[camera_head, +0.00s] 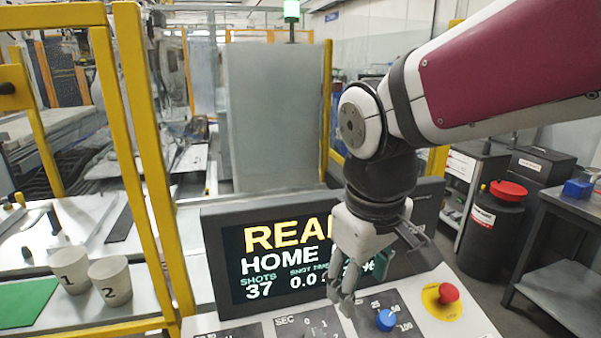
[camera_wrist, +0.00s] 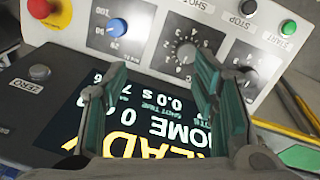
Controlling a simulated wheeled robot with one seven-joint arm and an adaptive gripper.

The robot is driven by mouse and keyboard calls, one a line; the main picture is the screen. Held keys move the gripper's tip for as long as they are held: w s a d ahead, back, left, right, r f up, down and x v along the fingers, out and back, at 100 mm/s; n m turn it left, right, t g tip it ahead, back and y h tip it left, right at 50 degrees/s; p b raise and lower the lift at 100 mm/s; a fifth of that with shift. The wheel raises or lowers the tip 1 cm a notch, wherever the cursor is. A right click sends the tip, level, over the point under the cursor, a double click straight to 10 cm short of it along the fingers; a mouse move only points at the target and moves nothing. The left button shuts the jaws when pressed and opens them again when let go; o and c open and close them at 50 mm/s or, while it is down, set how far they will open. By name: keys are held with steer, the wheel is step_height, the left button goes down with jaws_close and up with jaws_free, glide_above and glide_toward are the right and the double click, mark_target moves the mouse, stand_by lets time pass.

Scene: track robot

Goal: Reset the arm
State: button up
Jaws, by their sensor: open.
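My arm reaches in from the upper right in the head view, with its wrist bent downward. My gripper (camera_head: 348,290) hangs in front of the control console's screen (camera_head: 262,262) and hides part of it. In the wrist view my gripper (camera_wrist: 160,75) shows two teal-padded fingers spread apart with nothing between them. The console panel (camera_wrist: 147,45) lies beyond the fingertips. The visible screen text includes "HOME" and "SHOTS 37". I cannot tell how far the fingertips are from the panel.
Cups 1 (camera_head: 71,270) and 2 (camera_head: 110,281) stand left, behind a yellow frame (camera_head: 150,150). A black bin (camera_head: 490,220) stands right.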

steer(key=s+d+r+m+t, duration=0.2)
steer(key=s+d+m, duration=0.4)
steer(key=s+d, duration=0.3)
steer(key=shift+d+r+m+t, duration=0.4)
steer(key=shift+d+t, duration=0.2)
steer(key=shift+d, duration=0.15)
